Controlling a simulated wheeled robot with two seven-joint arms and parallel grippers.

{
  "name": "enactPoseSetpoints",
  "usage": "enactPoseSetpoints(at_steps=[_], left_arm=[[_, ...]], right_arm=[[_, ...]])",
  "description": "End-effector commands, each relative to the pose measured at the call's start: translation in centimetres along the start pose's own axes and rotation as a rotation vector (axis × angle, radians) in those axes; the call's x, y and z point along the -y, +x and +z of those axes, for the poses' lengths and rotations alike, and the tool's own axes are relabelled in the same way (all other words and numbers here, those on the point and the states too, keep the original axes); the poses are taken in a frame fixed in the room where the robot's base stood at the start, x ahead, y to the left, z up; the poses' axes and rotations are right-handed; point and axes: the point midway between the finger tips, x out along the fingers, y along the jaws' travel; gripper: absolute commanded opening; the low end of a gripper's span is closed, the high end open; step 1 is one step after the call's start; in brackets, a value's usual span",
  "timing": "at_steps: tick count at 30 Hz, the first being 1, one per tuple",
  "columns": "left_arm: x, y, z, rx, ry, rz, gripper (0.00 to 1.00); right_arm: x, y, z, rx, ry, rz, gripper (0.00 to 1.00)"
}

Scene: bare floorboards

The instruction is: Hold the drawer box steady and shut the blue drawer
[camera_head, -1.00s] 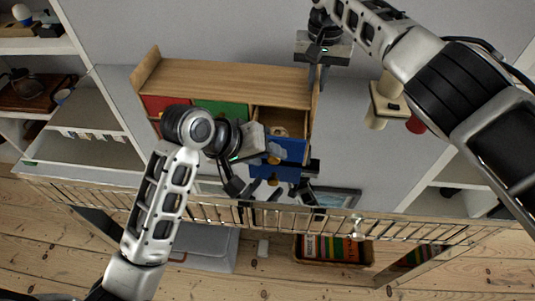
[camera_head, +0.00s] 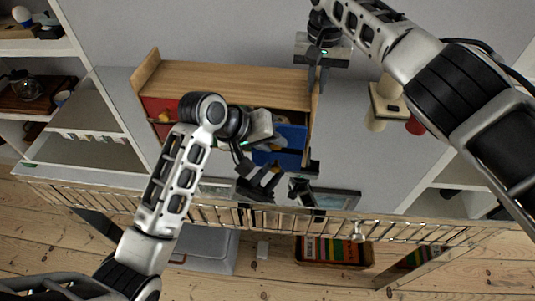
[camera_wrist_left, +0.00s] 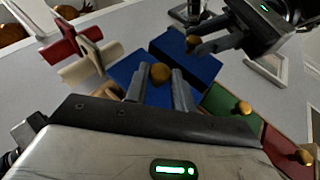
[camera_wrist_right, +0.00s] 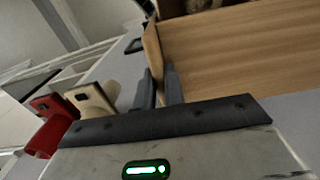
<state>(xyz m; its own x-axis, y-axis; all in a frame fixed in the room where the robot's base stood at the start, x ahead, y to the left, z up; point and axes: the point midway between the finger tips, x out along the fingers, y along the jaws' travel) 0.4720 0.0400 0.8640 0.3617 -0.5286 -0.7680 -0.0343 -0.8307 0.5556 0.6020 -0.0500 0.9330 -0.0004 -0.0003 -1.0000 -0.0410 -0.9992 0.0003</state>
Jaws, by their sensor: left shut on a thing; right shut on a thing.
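The wooden drawer box (camera_head: 220,82) has a bare tan top. Its red drawer (camera_head: 160,107) is at the left; the green drawer shows in the left wrist view (camera_wrist_left: 222,103). The blue drawer (camera_head: 293,134) is at the right and stands a little out from the box, its inside mostly hidden. My left gripper (camera_wrist_left: 160,85) is shut on the blue drawer's round golden knob (camera_wrist_left: 160,73). My right gripper (camera_head: 317,82) is shut on the box's upright side panel (camera_wrist_right: 152,48) at the right end.
A metal rail (camera_head: 400,228) runs along the front. Shelves (camera_head: 80,150) stand at the left.

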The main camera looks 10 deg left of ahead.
Motion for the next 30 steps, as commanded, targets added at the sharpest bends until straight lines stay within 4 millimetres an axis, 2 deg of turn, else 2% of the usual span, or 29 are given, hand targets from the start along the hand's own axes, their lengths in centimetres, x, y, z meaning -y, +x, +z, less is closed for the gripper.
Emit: enactPoseSetpoints(at_steps=[1, 6, 10, 19, 20, 21, 22, 30], left_arm=[[0.0, 0.5, -1.4, -0.002, 0.0, 0.0, 0.0], [0.0, 1.6, -4.1, -0.001, 0.0, -0.001, 0.0], [0.0, 2.0, -4.9, -0.001, -0.001, 0.0, 0.0], [0.1, 2.0, -5.0, -0.006, -0.002, -0.001, 0.0], [0.1, 2.0, -5.0, -0.006, -0.002, -0.001, 0.33], [0.1, 2.0, -5.0, -0.006, -0.002, -0.001, 0.44], [0.1, 2.0, -5.0, -0.006, -0.002, -0.001, 0.47], [0.0, 1.9, -4.9, -0.002, -0.001, 0.0, 0.47]], right_arm=[[0.0, 0.0, 0.0, -0.001, 0.0, 0.0, 0.0], [0.0, 0.0, 0.0, -0.001, -0.001, 0.0, 0.0], [0.0, 0.0, 0.0, -0.001, -0.001, 0.0, 0.0], [0.1, 0.0, 0.1, 0.004, -0.004, 0.0, 0.0], [0.1, 0.0, 0.1, 0.004, -0.005, 0.0, 0.0], [0.2, 0.0, 0.1, 0.005, -0.005, 0.0, 0.0], [0.2, 0.0, 0.1, 0.005, -0.005, 0.0, 0.0], [0.2, 0.1, 0.1, 0.004, -0.007, -0.002, 0.0]])
